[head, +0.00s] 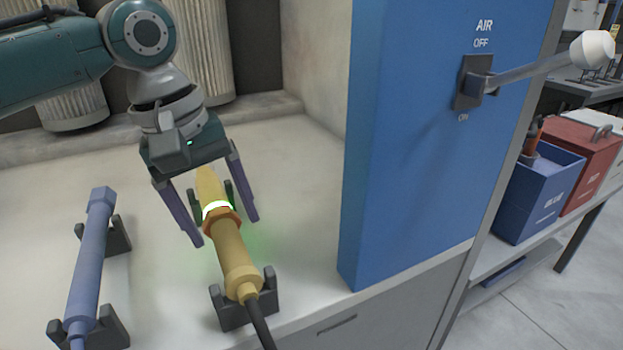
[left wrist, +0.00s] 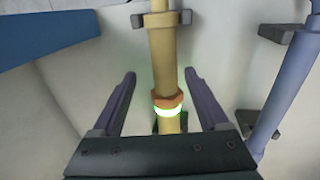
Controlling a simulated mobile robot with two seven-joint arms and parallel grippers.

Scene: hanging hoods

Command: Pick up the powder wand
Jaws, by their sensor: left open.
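The yellow powder wand (head: 231,255) rests in dark cradles on the pale bench, with a glowing white ring and an orange collar round it. It also shows in the left wrist view (left wrist: 162,60). My left gripper (head: 226,232) is open, with one purple finger on each side of the wand near the ring. In the left wrist view its fingers (left wrist: 160,76) stand apart from the wand, with a gap on both sides. A blue wand (head: 90,265) lies in its own cradles to the left. My right gripper is not in view.
A blue panel (head: 430,130) with an AIR lever (head: 530,78) stands right of the wand. A dark hose (head: 262,325) runs from the wand's near end. Blue (head: 538,190) and red (head: 580,160) bins sit on a shelf at right. Bare bench lies between the wands.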

